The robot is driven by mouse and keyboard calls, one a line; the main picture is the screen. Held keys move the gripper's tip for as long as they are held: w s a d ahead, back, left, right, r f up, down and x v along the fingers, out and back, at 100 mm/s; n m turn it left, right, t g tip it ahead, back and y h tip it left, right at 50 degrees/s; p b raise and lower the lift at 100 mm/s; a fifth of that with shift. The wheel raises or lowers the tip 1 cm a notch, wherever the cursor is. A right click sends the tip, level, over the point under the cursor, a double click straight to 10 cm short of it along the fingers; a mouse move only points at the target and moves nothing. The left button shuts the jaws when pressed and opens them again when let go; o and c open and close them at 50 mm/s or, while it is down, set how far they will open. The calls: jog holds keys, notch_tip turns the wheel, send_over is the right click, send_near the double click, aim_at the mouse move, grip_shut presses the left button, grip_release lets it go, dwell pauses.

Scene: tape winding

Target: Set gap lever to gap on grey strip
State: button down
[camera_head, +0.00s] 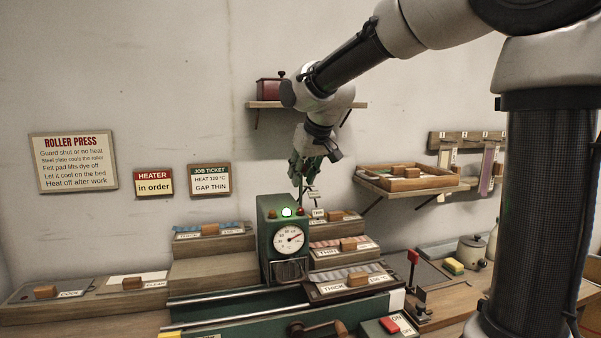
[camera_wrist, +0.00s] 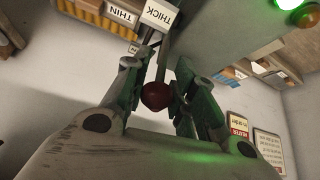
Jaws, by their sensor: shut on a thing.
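The gap lever shows in the wrist view as a red ball knob (camera_wrist: 156,95) on a thin dark stem. My gripper (camera_wrist: 155,92) is shut on this knob, with a green finger on each side. White THIN (camera_wrist: 121,14) and THICK (camera_wrist: 160,15) labels sit just beyond the stem. In the head view my gripper (camera_head: 304,172) points down at the upper right of the green press housing (camera_head: 268,212), and the knob is hard to make out there.
A job ticket (camera_head: 210,180) reads heat 120 °C, gap thin. The housing carries a dial (camera_head: 288,240) and a lit green lamp (camera_head: 286,212). Labelled trays with strips (camera_head: 345,245) stand close to its right. A shelf (camera_head: 262,105) is behind my wrist.

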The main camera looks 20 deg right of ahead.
jog(key=shift+s+f+t, duration=0.1)
jog(key=shift+s+t, duration=0.4)
jog(key=shift+s, duration=0.4)
jog(key=shift+s+f, duration=0.3)
jog(key=shift+s, duration=0.35)
jog(key=shift+s+f, duration=0.35)
jog(key=shift+s, duration=0.35)
jog(key=shift+s+f, duration=0.3)
jog(key=shift+s, duration=0.35)
jog(key=c, duration=1.3)
grip_release()
jog(key=shift+f, duration=0.1)
jog(key=shift+c, duration=0.2)
jog(key=shift+w, duration=0.1)
